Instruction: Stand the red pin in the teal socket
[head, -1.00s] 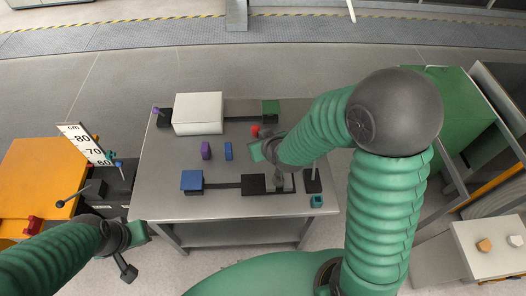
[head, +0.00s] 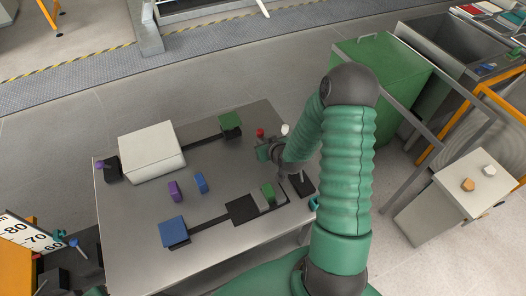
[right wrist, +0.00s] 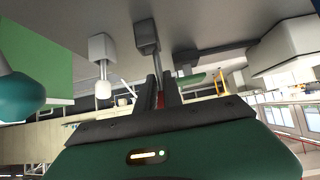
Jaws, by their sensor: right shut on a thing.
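My right gripper (head: 268,150) is over the far right part of the table. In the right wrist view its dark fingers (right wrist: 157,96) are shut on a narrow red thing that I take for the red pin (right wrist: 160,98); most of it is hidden. A red knob-like thing (head: 260,132) shows just beyond the gripper in the head view; I cannot tell if it is the held one. A small teal thing, likely the teal socket (head: 313,203), is at the table's right edge, partly covered by my arm.
A white knob (head: 285,129) is right of the red one; it tops a post (right wrist: 103,88) close to my fingers. The front left surface is clear.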

